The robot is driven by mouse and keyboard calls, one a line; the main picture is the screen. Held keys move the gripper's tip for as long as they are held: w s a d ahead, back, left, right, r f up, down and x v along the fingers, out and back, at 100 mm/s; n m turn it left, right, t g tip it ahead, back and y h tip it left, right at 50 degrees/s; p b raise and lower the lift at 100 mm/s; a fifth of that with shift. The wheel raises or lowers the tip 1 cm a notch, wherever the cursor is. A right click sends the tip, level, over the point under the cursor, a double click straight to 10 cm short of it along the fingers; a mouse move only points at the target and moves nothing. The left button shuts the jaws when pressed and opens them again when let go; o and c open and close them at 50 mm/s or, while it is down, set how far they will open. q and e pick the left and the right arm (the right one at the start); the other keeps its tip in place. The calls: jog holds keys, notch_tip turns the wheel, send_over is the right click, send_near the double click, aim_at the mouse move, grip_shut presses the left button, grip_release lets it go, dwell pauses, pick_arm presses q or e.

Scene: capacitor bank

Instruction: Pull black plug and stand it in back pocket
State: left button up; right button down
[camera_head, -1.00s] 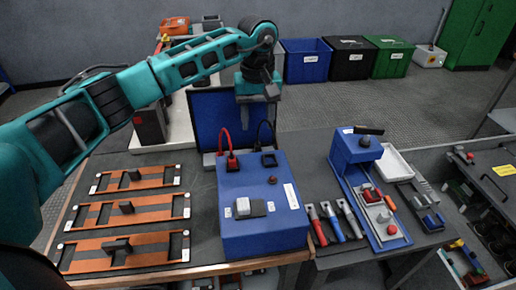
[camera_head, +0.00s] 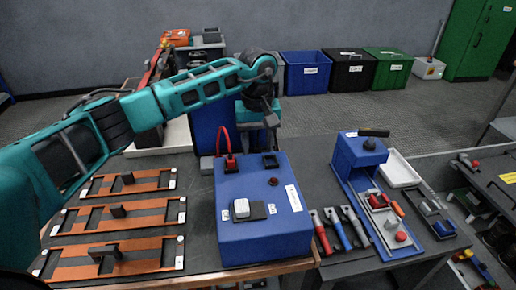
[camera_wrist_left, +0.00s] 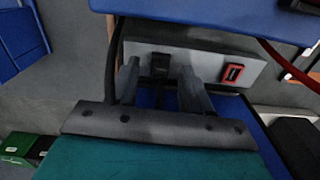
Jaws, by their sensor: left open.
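The blue box (camera_head: 262,226) stands on the bench, with a red plug (camera_head: 230,163) and its red cable on top. Beside it is a black-rimmed socket (camera_head: 270,161) that looks empty. In the left wrist view, a grey block (camera_wrist_left: 203,67) behind the box has a red-rimmed pocket (camera_wrist_left: 233,72), which looks empty. The black plug (camera_wrist_left: 160,66) appears to stand in the block's other pocket. My left gripper (camera_wrist_left: 160,82) is open, one finger on either side of this plug; contact cannot be told. A black cable (camera_wrist_left: 112,62) runs at the left. My right gripper is out of view.
Orange frames (camera_head: 113,255) lie left of the box. Several handled tools (camera_head: 338,230) and a blue stand (camera_head: 358,157) are to its right. A blue panel (camera_head: 208,125) rises behind the box, beside my left arm.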

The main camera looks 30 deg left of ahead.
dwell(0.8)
pick_arm(q)
grip_shut()
dwell(0.4)
jog(key=shift+r, duration=0.2)
jog(key=shift+r+p, duration=0.7)
jog(key=shift+p, duration=0.05)
jog(key=shift+r+p, duration=1.55)
jog(key=shift+r, duration=0.6)
